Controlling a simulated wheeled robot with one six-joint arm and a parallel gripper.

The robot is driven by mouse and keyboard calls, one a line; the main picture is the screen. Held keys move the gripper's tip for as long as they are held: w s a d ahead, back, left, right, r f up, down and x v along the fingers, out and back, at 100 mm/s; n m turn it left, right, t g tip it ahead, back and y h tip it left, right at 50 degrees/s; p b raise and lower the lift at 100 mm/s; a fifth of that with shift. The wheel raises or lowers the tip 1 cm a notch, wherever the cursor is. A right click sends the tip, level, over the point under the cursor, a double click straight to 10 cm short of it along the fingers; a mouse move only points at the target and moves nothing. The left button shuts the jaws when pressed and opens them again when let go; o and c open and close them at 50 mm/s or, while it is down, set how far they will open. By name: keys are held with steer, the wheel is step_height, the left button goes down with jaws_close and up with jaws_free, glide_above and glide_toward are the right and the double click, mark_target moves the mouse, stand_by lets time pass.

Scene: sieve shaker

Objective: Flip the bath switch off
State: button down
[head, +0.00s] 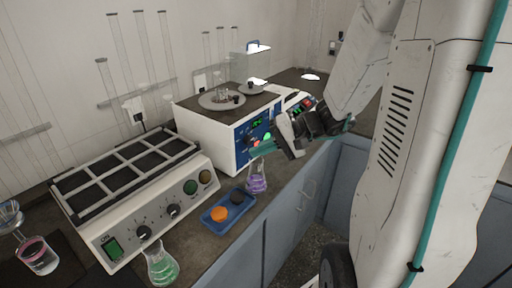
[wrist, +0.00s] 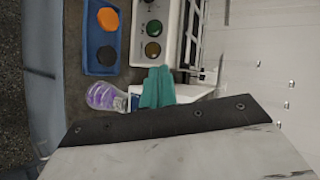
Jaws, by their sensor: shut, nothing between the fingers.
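The bath (head: 205,127) is a white box with a dark top, round ring lids and a blue front panel (head: 244,145). The panel has a green lit display, a green light and a red one. I cannot make out which part is its switch. My gripper (head: 262,149) has teal fingers, shut and empty, close in front of the panel and hiding part of it. I cannot tell whether they touch it. In the wrist view the shut fingers (wrist: 157,88) point past the purple flask (wrist: 103,97), with a white casing beside them.
A shaker (head: 150,205) with knobs and a green lit switch stands at left. A blue tray (head: 207,225) holds an orange and a dark piece. The purple flask (head: 256,180) stands just below my gripper; a green flask (head: 161,266) is at the counter's front. More devices stand behind the bath.

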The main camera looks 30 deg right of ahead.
steer(key=w+d+f+m+t+h, duration=0.1)
steer(key=d+f+m+t+h, duration=0.1)
steer(key=d, duration=0.6)
steer(key=w+d+f+m+t+h, duration=0.1)
steer(key=d+f+m+t+h, duration=0.2)
steer(key=d+f, duration=0.4)
steer(key=shift+w+d+m+t, duration=0.4)
steer(key=shift+d+m+t, duration=0.2)
steer(key=shift+d+m, duration=0.4)
steer(key=x, duration=1.4)
steer(key=shift+d, duration=0.1)
